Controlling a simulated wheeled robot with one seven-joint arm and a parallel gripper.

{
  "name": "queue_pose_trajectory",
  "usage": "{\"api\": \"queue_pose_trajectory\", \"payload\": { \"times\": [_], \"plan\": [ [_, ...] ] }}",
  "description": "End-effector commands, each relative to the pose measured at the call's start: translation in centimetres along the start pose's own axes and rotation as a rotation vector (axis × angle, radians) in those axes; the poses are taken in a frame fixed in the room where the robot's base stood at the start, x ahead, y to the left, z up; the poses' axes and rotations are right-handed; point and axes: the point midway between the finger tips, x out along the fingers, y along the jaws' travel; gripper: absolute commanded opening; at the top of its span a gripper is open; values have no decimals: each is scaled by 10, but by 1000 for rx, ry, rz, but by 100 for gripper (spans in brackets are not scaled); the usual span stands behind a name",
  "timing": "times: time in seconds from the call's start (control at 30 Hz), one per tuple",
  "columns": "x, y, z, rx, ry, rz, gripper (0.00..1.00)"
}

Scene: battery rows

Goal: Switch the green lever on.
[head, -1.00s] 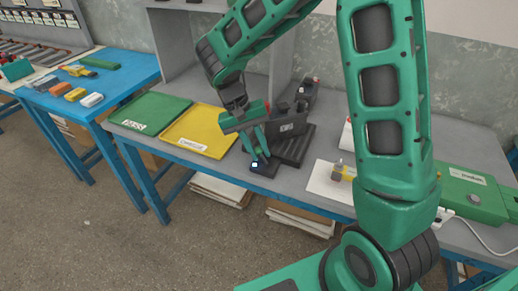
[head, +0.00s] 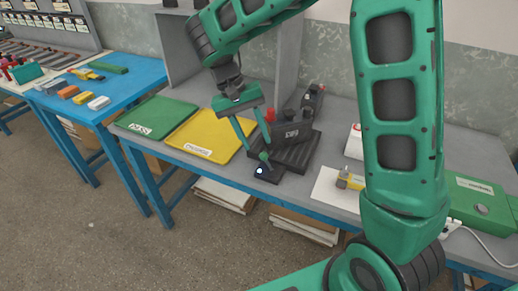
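The green lever (head: 264,157) stands on a small black switch box (head: 269,174) at the front edge of the grey bench. A bluish-white light (head: 259,171) glows on the box beside it. My gripper (head: 258,147) is above and just behind the lever, pointing down. Its two green fingers are spread apart with nothing visible between them. The fingertips look close to the lever, but I cannot tell whether one touches it.
A black device (head: 290,152) with a red part stands right behind the switch box. A yellow tray (head: 196,150) and a green tray (head: 152,117) lie to the left. A white sheet with a yellow-grey item (head: 349,179) lies to the right.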

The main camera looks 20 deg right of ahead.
Motion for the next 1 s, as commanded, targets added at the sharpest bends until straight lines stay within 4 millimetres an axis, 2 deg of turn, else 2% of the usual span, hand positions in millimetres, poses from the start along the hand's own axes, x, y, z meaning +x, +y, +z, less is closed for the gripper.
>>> {"api": "queue_pose_trajectory", "payload": {
  "times": [0.1,0.3,0.7,0.77,0.87,1.0],
  "plan": [
    [-19,-1,0,-1,2,-1,40],
    [-35,-1,0,0,0,0,40],
    [-36,3,0,2,0,-1,40],
    [-36,10,0,8,1,-2,40],
    [-35,35,0,23,6,-7,40],
    [-28,89,6,57,14,-24,40]
  ]
}}
